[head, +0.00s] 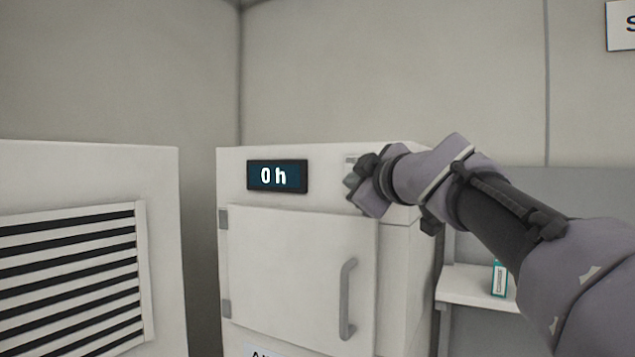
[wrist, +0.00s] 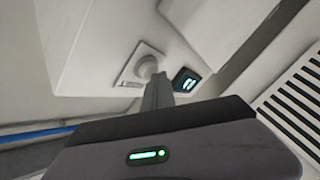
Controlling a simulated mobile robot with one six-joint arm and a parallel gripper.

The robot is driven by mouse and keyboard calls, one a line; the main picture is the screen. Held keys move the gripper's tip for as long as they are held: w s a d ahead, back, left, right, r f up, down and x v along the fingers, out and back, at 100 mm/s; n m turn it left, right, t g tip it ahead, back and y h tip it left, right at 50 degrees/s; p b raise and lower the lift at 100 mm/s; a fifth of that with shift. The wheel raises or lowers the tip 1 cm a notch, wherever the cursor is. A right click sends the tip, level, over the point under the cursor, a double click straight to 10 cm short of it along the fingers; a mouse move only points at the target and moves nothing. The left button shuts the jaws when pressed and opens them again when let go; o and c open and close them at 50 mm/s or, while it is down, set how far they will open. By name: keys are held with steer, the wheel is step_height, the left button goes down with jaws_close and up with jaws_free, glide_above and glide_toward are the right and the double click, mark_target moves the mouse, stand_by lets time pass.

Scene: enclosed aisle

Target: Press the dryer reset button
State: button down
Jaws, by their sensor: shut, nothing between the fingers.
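The dryer (head: 300,265) is a white cabinet with a closed door, a grey vertical handle and a dark display (head: 277,176) reading "0 h". My gripper (head: 352,181) is shut and empty at the upper right of the dryer's front, right of the display. In the wrist view, a pale round button (wrist: 147,67) sits on a square plate beside the display (wrist: 186,80). My shut fingers (wrist: 159,84) point at the button and overlap its lower edge. I cannot tell whether they touch it. In the head view my gripper hides the button.
A white cabinet with a dark slatted grille (head: 70,265) stands at the left, with a narrow gap before the dryer. A white shelf (head: 465,285) with a small teal-and-white box (head: 499,278) is at the right. A grey wall closes the back.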

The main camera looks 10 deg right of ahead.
steer(key=shift+s+a, duration=0.45)
steer(key=shift+s, duration=0.2)
steer(key=shift+s+a+b, duration=0.25)
steer(key=shift+s+a, duration=0.5)
steer(key=shift+s, duration=0.25)
steer(key=shift+s+a+b, duration=0.25)
steer(key=shift+s+a, duration=0.45)
steer(key=shift+s, duration=0.3)
